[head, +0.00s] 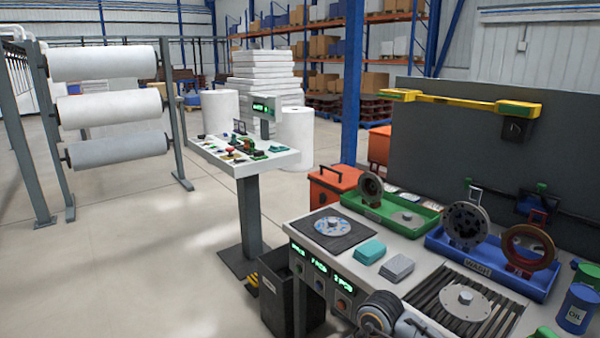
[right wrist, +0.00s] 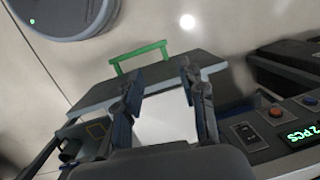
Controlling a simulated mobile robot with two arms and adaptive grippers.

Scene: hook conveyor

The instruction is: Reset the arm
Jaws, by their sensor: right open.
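My right gripper (right wrist: 163,82) shows in the right wrist view with its two dark fingers spread apart. A flat dark panel with a pale edge (right wrist: 90,103) and a green handle (right wrist: 138,55) lies beyond the fingertips. A plain white patch (right wrist: 165,122) shows between the fingers; I cannot tell what it is. In the head view a dark, rounded part, apparently of my right arm, shows at the bottom edge, by the front of the workbench (head: 400,290). The right gripper cannot be made out there. My left gripper is in neither view.
The bench bears a green tray (head: 425,222), a blue wash tray (head: 535,287), a round disc on a dark mat (head: 355,237), a teal block (head: 370,251) and a grey block (head: 397,267). A black bin (head: 312,310) stands before it. Floor at left is clear.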

